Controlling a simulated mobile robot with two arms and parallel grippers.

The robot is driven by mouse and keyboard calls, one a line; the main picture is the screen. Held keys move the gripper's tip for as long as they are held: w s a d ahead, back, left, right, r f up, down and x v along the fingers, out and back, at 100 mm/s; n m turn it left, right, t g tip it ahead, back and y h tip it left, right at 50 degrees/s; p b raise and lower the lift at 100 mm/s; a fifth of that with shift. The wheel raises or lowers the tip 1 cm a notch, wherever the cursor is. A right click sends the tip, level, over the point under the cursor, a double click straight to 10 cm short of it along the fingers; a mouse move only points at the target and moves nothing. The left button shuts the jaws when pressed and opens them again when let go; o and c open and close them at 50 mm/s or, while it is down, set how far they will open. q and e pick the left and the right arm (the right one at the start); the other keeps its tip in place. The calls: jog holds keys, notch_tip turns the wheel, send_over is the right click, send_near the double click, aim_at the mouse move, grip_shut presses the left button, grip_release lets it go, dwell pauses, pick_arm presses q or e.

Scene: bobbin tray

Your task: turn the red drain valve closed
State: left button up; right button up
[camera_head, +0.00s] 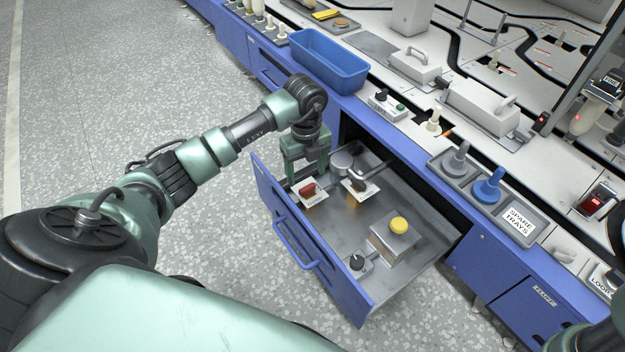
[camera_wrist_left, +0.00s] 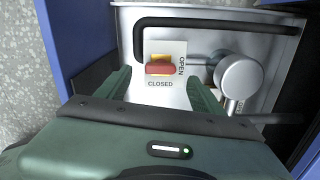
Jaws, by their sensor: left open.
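The red drain valve (camera_head: 308,190) sits on a white plate inside the open blue drawer (camera_head: 275,205), near its left corner. In the left wrist view the red handle (camera_wrist_left: 160,68) lies roughly crosswise over a yellow patch. The plate (camera_wrist_left: 158,98) reads "OPEN" along its right side and "CLOSED" below the handle. My left gripper (camera_head: 308,172) points down above the valve. In the wrist view its two fingers (camera_wrist_left: 160,85) are apart, one on each side of the plate's lower part, and hold nothing. My right gripper does not show.
The drawer also holds a second plate with a dark lever (camera_head: 362,185), a yellow button on a metal box (camera_head: 398,226), a black knob (camera_head: 357,262) and a round metal cylinder (camera_wrist_left: 238,76).

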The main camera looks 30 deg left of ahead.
aim_at(307, 186)
pick_arm(q)
notch_tip(307, 186, down, 5)
jog(key=b, duration=0.2)
jog(key=shift+f+b, duration=0.15)
jog(key=shift+b, duration=0.2)
